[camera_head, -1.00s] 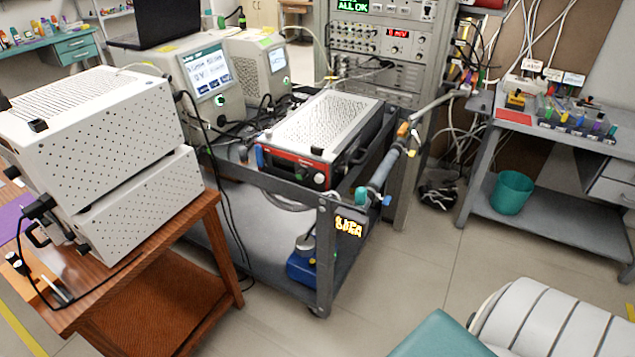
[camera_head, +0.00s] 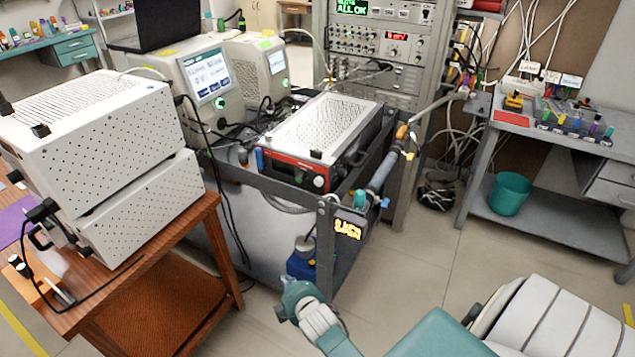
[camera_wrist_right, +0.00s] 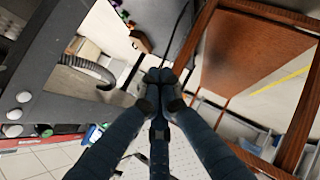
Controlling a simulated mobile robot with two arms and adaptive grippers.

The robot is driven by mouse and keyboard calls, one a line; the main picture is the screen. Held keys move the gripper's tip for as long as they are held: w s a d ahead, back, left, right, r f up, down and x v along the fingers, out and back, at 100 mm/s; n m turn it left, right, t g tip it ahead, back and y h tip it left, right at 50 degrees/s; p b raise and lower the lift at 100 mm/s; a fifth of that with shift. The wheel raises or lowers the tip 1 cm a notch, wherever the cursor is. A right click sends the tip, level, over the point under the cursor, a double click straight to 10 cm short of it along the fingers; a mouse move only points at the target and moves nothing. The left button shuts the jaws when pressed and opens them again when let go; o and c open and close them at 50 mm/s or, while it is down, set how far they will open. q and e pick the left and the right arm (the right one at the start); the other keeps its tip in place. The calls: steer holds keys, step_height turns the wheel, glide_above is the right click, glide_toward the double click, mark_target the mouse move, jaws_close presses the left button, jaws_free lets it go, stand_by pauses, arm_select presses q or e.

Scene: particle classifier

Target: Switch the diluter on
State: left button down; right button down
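No label that reads "diluter" can be made out. A white-topped instrument (camera_head: 320,128) with a red-edged front panel (camera_head: 290,166), carrying knobs and small lights, sits on the grey cart; it may be the diluter, but I cannot tell. My right gripper (camera_head: 290,300) is low in front of the cart's front post, at the bottom middle of the head view. In the right wrist view my right gripper's dark fingers (camera_wrist_right: 160,78) come together at their tips, with nothing visible between them. My left gripper is not in view.
A wooden table (camera_head: 170,262) with two stacked white boxes (camera_head: 100,120) stands left. A blue container (camera_head: 298,265) is on the cart's lower shelf. Open floor (camera_head: 420,275) lies right of the cart.

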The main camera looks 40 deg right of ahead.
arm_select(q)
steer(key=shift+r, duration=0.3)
arm_select(e)
steer(key=w+d+r+n+t+h, duration=0.1)
steer(key=d+r, duration=0.3)
steer(key=r, duration=0.6)
steer(key=w+d+r+t+h, duration=0.2)
steer(key=w+d+r, duration=0.1)
steer(key=r, duration=0.7)
steer(key=shift+w+d+n, duration=0.4)
steer(key=shift+d, duration=0.05)
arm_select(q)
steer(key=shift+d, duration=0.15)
